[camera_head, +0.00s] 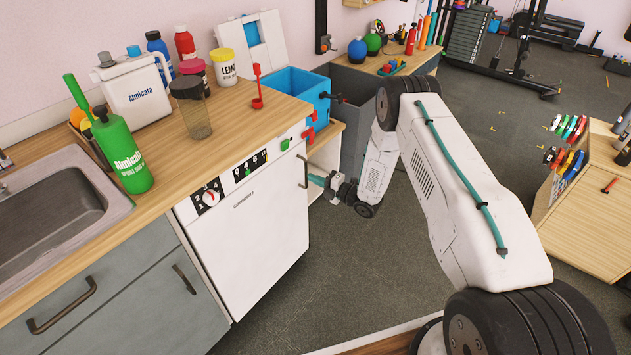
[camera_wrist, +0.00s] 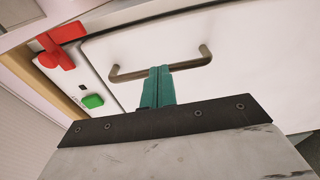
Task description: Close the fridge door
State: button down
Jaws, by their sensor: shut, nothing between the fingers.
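The fridge door (camera_head: 245,245) is the white front of the appliance under the wooden counter, beneath a panel with a dial. It looks flush or nearly flush with the panel; I cannot tell whether it is fully shut. Its metal handle (camera_head: 304,171) is at the right edge. The door (camera_wrist: 240,75) and handle (camera_wrist: 190,64) also show in the wrist view. My gripper (camera_head: 316,181) is shut and empty, just right of the handle. In the wrist view its teal fingertips (camera_wrist: 160,70) overlap the handle's bar; I cannot tell whether they touch.
A green button (camera_wrist: 93,101) and a red clip (camera_wrist: 62,47) are on the appliance beside the door. The counter (camera_head: 235,135) holds bottles and tubs. A blue bin (camera_head: 295,90) stands behind. The grey floor (camera_head: 330,270) in front of the door is clear.

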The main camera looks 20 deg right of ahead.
jog(key=w+d+v, duration=0.1)
jog(key=v, duration=1.3)
